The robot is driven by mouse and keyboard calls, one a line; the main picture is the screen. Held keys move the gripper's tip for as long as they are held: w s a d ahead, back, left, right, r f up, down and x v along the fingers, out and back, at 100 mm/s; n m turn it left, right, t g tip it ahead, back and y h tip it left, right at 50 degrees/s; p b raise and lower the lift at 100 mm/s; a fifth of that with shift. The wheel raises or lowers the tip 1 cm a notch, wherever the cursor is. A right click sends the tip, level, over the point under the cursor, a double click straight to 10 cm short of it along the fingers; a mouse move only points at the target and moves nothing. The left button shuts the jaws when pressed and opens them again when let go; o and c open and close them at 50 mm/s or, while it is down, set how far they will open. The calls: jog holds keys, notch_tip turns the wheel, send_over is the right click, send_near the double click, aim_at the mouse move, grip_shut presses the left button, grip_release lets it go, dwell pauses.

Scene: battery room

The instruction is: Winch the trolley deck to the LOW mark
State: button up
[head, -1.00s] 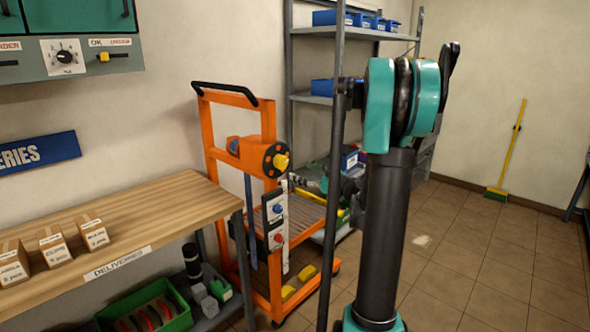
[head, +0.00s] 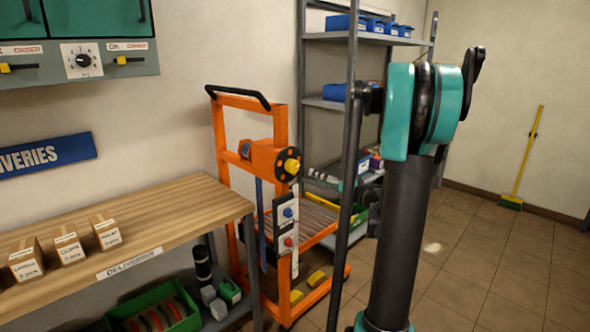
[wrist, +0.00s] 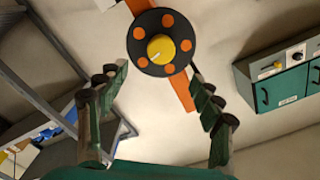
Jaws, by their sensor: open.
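The orange trolley (head: 281,125) stands upright between the workbench and the shelving. Its winch (head: 290,165) is a black disc with orange spots and a yellow centre knob, high on the frame. The LOW mark is not readable. In the wrist view my gripper (wrist: 158,72) is open, its fingers spread either side of the winch disc (wrist: 144,60); contact is not visible.
The wooden workbench (head: 190,205) with small boxes is at the left, near the trolley. A grey shelf rack (head: 335,104) with blue bins stands behind it. A green-and-grey wall cabinet (head: 110,67) hangs upper left.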

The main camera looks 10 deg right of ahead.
aim_at(296, 168)
jog(key=w+a+m, duration=0.2)
jog(key=w+m, duration=0.1)
jog(key=m, duration=0.5)
jog(key=w+a+m, duration=0.3)
jog(key=w+m, duration=0.1)
jog(key=m, duration=0.5)
jog(key=w+a+m, duration=0.3)
jog(key=w+m, duration=0.1)
jog(key=m, duration=0.4)
jog(key=shift+m, duration=0.3)
jog(key=shift+c, duration=0.2)
jog(key=c, duration=1.1)
jog(key=shift+n, duration=0.4)
jog(key=n, duration=1)
jog(key=shift+n, duration=0.4)
